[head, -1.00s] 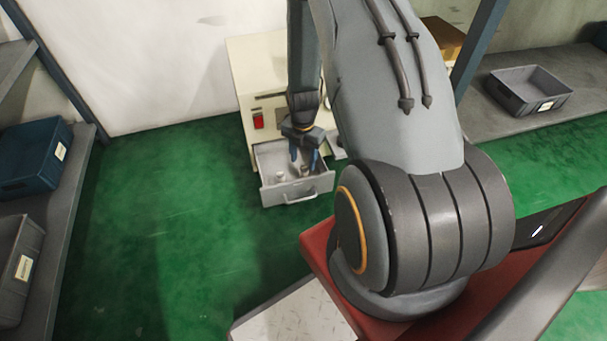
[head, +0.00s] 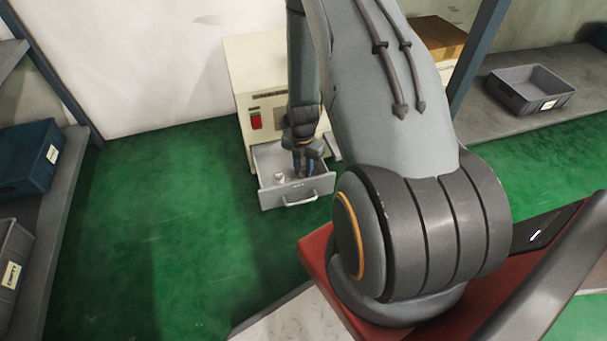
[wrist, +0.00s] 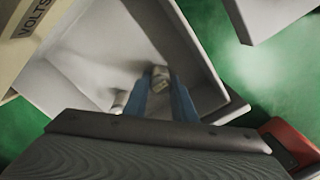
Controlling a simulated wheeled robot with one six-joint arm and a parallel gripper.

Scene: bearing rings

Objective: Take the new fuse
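An open grey drawer (head: 313,185) sticks out from the front of a cream cabinet (head: 240,84). My gripper (head: 303,172) points down into its right part. In the wrist view, my blue fingers (wrist: 164,86) are close together on both sides of a small pale cylindrical fuse (wrist: 160,75), whose end shows between the fingertips. A second pale fuse (head: 279,176) stands apart on the drawer floor to the left; it also shows in the wrist view (wrist: 119,102), partly hidden by my gripper. I cannot tell from markings which fuse is new.
The drawer walls stand close around my fingers. The cabinet front has a red switch (head: 255,121). A blue bin (head: 25,160) and a grey bin (head: 12,265) are on the left shelves, and another grey bin (head: 530,90) is on the right shelf. Green floor left of the drawer is clear.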

